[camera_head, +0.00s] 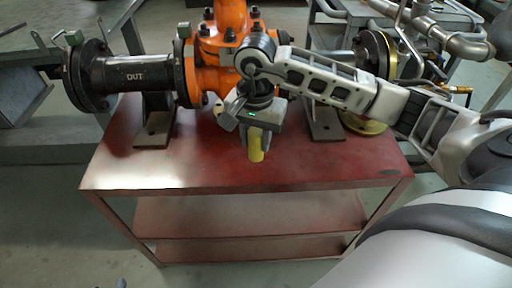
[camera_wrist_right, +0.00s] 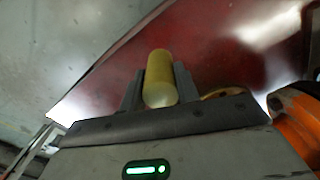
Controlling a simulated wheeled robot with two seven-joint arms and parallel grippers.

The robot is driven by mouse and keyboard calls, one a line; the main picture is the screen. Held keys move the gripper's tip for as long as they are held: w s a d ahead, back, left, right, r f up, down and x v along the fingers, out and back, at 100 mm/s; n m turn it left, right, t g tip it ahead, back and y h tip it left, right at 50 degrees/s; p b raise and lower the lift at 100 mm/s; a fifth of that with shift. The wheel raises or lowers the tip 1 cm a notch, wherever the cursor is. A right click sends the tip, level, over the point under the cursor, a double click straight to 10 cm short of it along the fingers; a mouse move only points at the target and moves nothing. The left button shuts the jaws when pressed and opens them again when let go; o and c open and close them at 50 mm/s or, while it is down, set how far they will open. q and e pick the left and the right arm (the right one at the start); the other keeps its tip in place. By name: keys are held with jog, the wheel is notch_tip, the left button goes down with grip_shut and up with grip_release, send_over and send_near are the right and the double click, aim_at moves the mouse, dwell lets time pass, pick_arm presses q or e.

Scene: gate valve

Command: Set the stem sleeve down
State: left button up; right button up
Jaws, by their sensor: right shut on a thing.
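The stem sleeve is a yellow cylinder (camera_head: 256,150). It hangs from my right gripper (camera_head: 250,132) over the red table (camera_head: 190,170), in front of the orange valve. In the right wrist view the sleeve (camera_wrist_right: 160,72) sits between the two grey fingers of the gripper (camera_wrist_right: 159,88), which are shut on its sides. Its free end points away from the gripper. I cannot tell whether it touches the tabletop. My left gripper is not in view.
The orange valve (camera_head: 205,60) and its black pipe (camera_head: 135,75) marked OUT fill the table's back. Metal support feet (camera_head: 155,128) stand on the tabletop. The front of the tabletop is clear.

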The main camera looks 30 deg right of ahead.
jog(key=f, duration=0.3)
jog(key=w+f, duration=0.1)
jog(key=shift+w+d+f, duration=0.1)
jog(key=shift+d+f, duration=0.3)
jog(key=shift+f+b, duration=0.2)
jog(key=shift+b, duration=0.1)
jog(key=o, duration=1)
jog(key=shift+c, duration=0.2)
jog(key=shift+r, duration=0.1)
